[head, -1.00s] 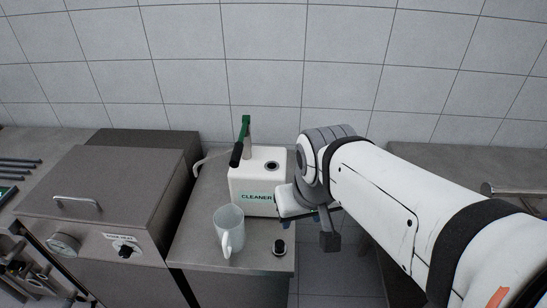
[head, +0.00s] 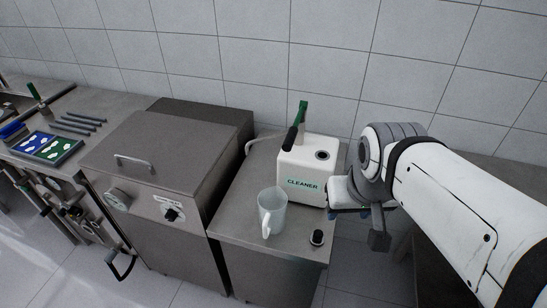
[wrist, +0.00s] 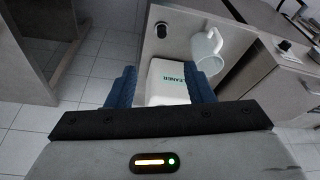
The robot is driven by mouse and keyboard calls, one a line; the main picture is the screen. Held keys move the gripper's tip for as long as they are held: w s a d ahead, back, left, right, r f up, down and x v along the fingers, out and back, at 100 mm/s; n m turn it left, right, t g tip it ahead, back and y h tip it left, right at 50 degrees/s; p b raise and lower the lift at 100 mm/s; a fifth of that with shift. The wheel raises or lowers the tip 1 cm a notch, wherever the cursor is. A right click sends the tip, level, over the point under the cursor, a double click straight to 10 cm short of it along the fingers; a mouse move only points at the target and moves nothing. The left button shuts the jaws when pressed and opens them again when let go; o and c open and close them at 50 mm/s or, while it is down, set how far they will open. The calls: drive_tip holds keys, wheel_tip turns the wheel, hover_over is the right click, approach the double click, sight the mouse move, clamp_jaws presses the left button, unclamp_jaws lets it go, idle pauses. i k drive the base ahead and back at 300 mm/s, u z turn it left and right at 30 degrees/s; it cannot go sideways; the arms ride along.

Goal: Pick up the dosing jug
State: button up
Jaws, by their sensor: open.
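The dosing jug (head: 271,214) is a white, open-topped jug with a handle, standing upright on the steel counter in front of the cleaner canister. In the wrist view the jug (wrist: 205,52) shows beyond my fingers, to the upper right. My gripper (wrist: 160,86) is open, with two blue fingers and nothing held between them. In the head view my gripper is mostly hidden behind my wrist, to the right of the white canister and apart from the jug. The canister (head: 308,168) is labelled CLEANER and carries a green and black pump.
A black cap (head: 317,238) sits on the counter (head: 245,226) right of the jug. A steel machine with a lidded top (head: 150,150) stands to the left. Farther left a bench holds blue and green trays (head: 47,146) and grey rods. A tiled wall closes the back.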

sight(272, 201)
drive_tip(key=z, duration=1.6)
drive_tip(key=k, duration=1.4)
drive_tip(key=u, duration=1.55)
drive_tip(key=i, duration=1)
